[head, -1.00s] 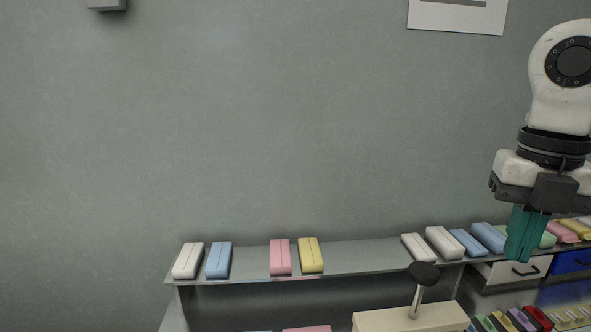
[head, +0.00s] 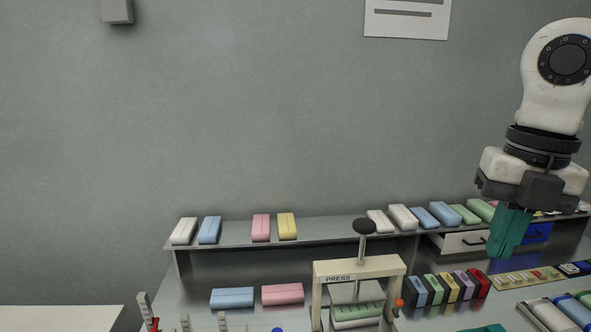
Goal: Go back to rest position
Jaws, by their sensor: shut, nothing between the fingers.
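My gripper (head: 507,250) hangs at the right of the head view, with its teal fingers pointing down and together. It is shut and empty. It is in front of the right part of the shelf and the drawers, and the fingers hide part of a blue drawer (head: 537,233). My white arm link stands upright above it.
A shelf (head: 335,228) carries several pastel blocks. Below it stand a cream press (head: 358,266) with a black knob, a blue block (head: 232,297), a pink block (head: 283,294) and a row of coloured boxes (head: 447,288).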

